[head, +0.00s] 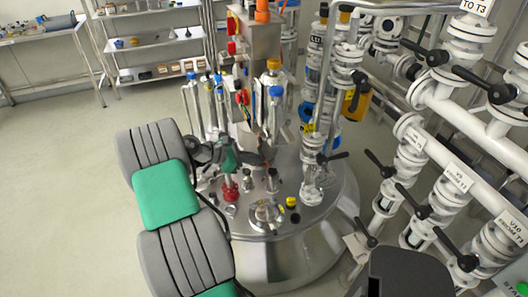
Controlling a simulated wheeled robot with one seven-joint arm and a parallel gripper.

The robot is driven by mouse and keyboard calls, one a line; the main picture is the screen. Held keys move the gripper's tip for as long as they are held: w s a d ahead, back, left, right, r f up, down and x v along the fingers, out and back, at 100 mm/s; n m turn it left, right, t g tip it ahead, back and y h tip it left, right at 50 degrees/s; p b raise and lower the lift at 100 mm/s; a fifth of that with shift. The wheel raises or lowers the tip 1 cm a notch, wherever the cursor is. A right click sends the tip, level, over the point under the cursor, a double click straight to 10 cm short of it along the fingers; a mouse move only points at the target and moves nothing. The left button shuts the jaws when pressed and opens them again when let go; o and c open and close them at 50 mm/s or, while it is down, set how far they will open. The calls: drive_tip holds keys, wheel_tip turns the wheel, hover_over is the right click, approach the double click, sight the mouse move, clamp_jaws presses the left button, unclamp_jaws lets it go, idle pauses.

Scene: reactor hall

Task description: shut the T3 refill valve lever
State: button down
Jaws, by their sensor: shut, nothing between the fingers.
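A "TO T3" label (477,5) hangs on the pipework at the upper right. Two black valve levers show below it, an upper left lever (425,52) and a longer lower right lever (485,85). I cannot tell for certain which lever is the T3 refill valve's. My gripper (264,153) is small and partly lost among the fittings over the steel vessel lid. It is shut and empty, well to the left of these levers. My grey and green arm reaches up from the bottom and bends right towards the vessel.
The round steel vessel (300,250) crowds the middle with upright tubes and fittings. More black levers, such as one beside the "V10 FROM T3" pipe (456,252), fill the right side. Shelves (150,45) and a bench (40,33) stand behind. The left floor is clear.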

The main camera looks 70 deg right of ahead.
drive_tip(key=shift+a+r+p, duration=0.15)
drive_tip(key=shift+r+p, duration=0.6)
drive_tip(key=shift+p, duration=0.5)
drive_tip(key=shift+f, duration=0.15)
